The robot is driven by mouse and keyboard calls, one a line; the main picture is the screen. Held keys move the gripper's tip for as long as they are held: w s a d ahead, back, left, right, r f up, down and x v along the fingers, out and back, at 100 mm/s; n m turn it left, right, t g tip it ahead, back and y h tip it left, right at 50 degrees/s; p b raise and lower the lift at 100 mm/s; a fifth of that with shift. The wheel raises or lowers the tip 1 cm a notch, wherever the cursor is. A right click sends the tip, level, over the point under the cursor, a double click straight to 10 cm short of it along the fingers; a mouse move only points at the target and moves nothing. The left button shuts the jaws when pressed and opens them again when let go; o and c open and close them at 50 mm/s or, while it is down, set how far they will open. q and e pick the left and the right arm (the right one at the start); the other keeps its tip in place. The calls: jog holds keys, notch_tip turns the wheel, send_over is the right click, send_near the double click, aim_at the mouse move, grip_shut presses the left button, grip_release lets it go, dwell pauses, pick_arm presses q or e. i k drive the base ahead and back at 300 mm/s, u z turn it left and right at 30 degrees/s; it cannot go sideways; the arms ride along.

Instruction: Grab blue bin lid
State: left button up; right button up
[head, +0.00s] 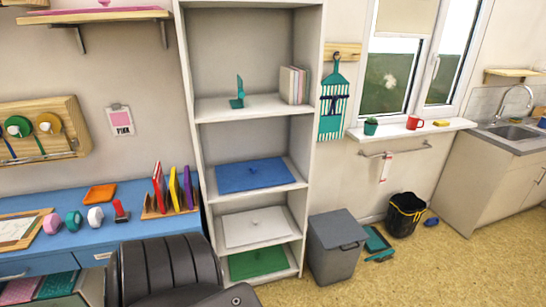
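Neither of my grippers shows in the head view.
A white panel (237,231) and a green one (257,262) lie on the lower shelves. A grey bin (337,250) stands on the floor right of the unit. A blue desk (130,190) and a dark ribbed chair (165,272) are at left. Open floor lies at right.

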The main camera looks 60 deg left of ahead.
aim_at(242, 176)
jog(key=u, duration=0.05)
jog(key=i, duration=2.05)
jog(key=u, duration=0.85)
jog(key=i, duration=1.05)
jog(key=u, duration=1.65)
jog(key=i, duration=0.75)
jog(key=u, duration=0.6)
